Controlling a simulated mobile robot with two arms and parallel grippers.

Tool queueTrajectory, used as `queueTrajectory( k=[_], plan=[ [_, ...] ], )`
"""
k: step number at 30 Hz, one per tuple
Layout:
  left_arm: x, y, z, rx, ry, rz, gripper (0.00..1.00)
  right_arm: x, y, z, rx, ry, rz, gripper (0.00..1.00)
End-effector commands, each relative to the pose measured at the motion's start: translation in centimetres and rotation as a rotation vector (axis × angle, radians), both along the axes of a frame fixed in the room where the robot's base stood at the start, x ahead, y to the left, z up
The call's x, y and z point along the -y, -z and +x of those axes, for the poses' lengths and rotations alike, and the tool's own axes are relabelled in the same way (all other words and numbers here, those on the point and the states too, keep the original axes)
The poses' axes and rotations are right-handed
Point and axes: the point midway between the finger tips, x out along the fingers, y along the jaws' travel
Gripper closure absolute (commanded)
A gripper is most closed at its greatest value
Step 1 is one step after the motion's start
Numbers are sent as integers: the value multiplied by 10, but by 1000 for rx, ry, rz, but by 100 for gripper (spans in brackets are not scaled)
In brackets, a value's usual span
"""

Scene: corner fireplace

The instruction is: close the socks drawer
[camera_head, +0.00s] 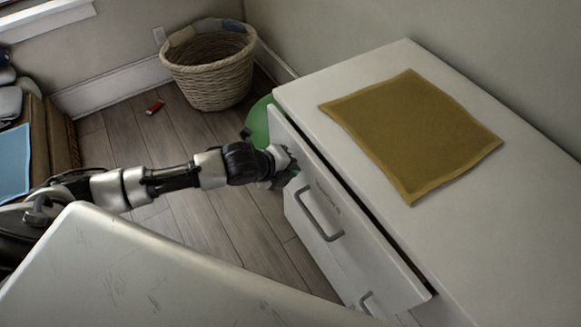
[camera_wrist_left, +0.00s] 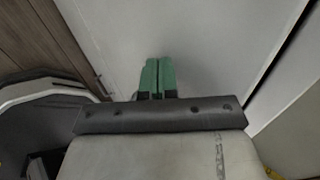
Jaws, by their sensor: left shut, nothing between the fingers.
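The white drawer (camera_head: 335,215), the top one of a white dresser (camera_head: 490,240), stands slightly open, with a dark gap between its front and the dresser top. It has a grey bar handle (camera_head: 318,216) and small dark lettering above it that I cannot read. My left gripper (camera_head: 291,172) is at the far end of the drawer front, left of the handle. In the left wrist view its green fingertips (camera_wrist_left: 157,78) are together, with nothing between them, facing the pale drawer front (camera_wrist_left: 190,35). I cannot tell whether they touch it. My right gripper is not in view.
A mustard cloth (camera_head: 415,130) lies on the dresser top. A wicker basket (camera_head: 212,75) stands by the back wall, with a small red object (camera_head: 155,107) on the floor nearby. A green round object (camera_head: 258,122) is partly hidden behind the drawer. A second handle (camera_head: 368,303) shows lower down.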

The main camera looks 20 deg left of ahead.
Motion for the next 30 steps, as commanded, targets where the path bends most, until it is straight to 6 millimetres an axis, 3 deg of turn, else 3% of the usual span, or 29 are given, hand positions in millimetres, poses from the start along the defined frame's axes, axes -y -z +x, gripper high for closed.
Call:
queueTrajectory(
  k=[4,12,28,30],
  plan=[
    [3,0,5,1,-1,-2,100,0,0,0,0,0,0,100],
    [27,-1,36,1,-1,-2,100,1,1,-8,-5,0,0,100],
    [29,-3,36,5,0,-5,100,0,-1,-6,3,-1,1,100],
    [28,-3,34,4,-1,-4,100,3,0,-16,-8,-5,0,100]
  ],
)
